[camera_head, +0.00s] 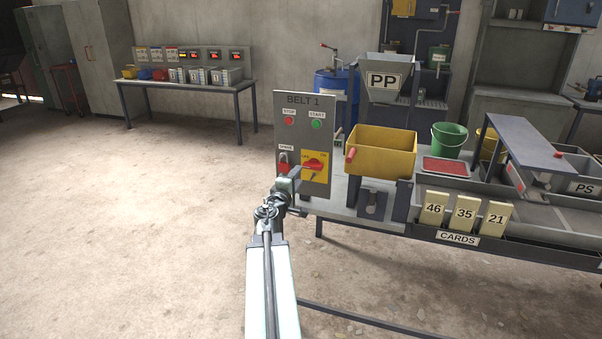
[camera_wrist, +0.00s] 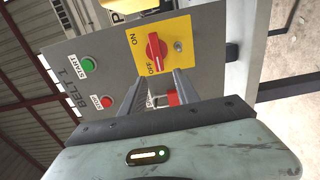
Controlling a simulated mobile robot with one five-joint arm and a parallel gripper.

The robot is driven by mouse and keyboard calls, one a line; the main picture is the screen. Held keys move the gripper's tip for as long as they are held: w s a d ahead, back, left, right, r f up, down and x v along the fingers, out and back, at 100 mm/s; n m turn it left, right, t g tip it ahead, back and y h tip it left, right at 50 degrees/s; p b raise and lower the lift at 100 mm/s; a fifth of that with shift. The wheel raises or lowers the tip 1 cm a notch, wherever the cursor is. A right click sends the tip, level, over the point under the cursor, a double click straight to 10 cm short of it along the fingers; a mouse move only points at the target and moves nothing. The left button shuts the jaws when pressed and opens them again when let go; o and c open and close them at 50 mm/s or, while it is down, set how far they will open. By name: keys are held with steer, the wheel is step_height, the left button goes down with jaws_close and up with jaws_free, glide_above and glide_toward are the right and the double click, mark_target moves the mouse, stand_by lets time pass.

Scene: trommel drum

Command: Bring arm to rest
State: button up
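My gripper (camera_head: 297,172) is at the end of my outstretched arm (camera_head: 268,270), in front of the grey BELT 1 panel (camera_head: 304,105). In the wrist view, the two fingers of my gripper (camera_wrist: 162,76) stand apart with a gap between them and hold nothing that I can see. The yellow switch plate (camera_wrist: 178,40) with a red rotary knob (camera_wrist: 155,52) lies just beyond the fingertips. In the head view the knob (camera_head: 314,164) is right beside the gripper. I cannot tell whether a finger touches it.
The panel also carries a red stop button (camera_head: 289,120), a green start button (camera_head: 316,123) and a red item under a SPARE label (camera_head: 284,168). A yellow bin (camera_head: 385,155) and number cards (camera_head: 465,213) are on the right bench. Open floor (camera_head: 130,230) lies to the left.

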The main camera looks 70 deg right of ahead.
stand_by(0.4)
steer(key=w+a+r+n+t+y+p, duration=0.1)
steer(key=w+a+r+n+t+p, duration=0.15)
steer(key=w+a, duration=0.55)
steer(key=w+a+r+n+t+p, duration=0.1)
steer(key=w+a+t, duration=0.3)
steer(key=w, duration=0.9)
steer(key=w+a+f+y+p, duration=0.1)
steer(key=w+a+y+p, duration=0.1)
steer(key=w+a, duration=0.55)
steer(key=w+a+y+p, duration=0.2)
steer(key=w+a, duration=0.3)
steer(key=a, duration=0.6)
steer(key=w+a+f+m+g+y+p, duration=0.15)
steer(key=a+f+y, duration=0.3)
steer(key=a, duration=0.85)
steer(key=a+f+m+y+p, duration=0.1)
steer(key=a+f+m+y, duration=0.15)
steer(key=a+f, duration=0.75)
steer(key=s+a+f+g+y, duration=0.1)
steer(key=s+a+g+y, duration=0.2)
steer(key=s+a, duration=0.2)
steer(key=s+a+g+y, duration=0.3)
steer(key=s+a, duration=0.3)
steer(key=a, duration=0.6)
steer(key=shift+f, duration=0.35)
